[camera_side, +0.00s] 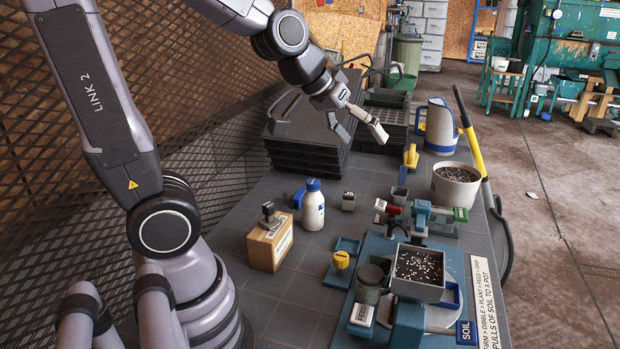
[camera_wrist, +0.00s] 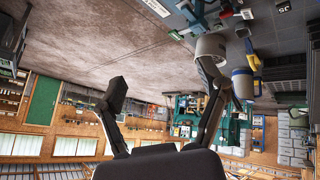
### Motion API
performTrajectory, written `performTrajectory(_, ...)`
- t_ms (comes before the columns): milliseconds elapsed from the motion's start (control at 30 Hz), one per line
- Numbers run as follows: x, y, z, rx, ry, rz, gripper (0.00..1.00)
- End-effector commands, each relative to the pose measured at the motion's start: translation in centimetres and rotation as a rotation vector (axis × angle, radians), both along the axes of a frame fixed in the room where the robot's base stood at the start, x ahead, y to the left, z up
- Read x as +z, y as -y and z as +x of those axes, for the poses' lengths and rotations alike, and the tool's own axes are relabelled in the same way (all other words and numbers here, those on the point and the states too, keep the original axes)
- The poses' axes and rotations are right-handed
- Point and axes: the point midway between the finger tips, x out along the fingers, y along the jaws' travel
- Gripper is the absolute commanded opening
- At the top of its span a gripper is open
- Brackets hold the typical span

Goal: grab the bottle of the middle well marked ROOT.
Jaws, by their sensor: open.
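A white bottle with a blue cap (camera_side: 313,208) stands upright on the grey bench in the side view. No marking that I can read as ROOT shows, so I cannot tell whether this is the named bottle. A grey jar (camera_side: 369,284) stands at a tag reading FEED (camera_side: 361,315). My gripper (camera_side: 360,133) is open and empty, high over the far part of the bench near the black trays, well apart from the bottle. Its spread fingers show in the wrist view (camera_wrist: 166,90), which is tipped over and shows no bottle clearly.
A wooden block (camera_side: 265,250) with a dark piece on top stands left of the bottle. A soil-filled square pot (camera_side: 419,264), a round soil pot (camera_side: 456,186) and a watering can (camera_side: 440,128) stand to the right. Stacked black trays (camera_side: 305,150) lie behind.

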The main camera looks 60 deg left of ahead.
Motion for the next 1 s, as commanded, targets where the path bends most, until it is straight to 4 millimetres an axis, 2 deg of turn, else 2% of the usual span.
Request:
performTrajectory(33,-1.6,-0.3,2.4,0.068,0.005,-0.031,0.73)
performTrajectory(100,-3.5,-1.1,5.6,0.181,0.04,-0.066,0.73)
performTrajectory(200,-6.9,-3.1,9.3,0.353,0.088,-0.08,0.73)
performTrajectory(300,-10.9,-5.7,11.7,0.529,0.137,-0.051,0.73)
performTrajectory(400,-15.0,-8.8,12.6,0.696,0.189,0.024,0.73)
performTrajectory(467,-17.5,-10.6,12.5,0.789,0.223,0.088,0.73)
performTrajectory(567,-21.1,-13.7,11.2,0.918,0.285,0.234,0.73)
performTrajectory(700,-24.7,-17.0,8.0,1.025,0.384,0.482,0.73)
performTrajectory(833,-26.3,-18.4,5.1,1.044,0.466,0.69,0.73)
performTrajectory(1000,-26.8,-18.8,3.1,1.023,0.532,0.843,0.73)
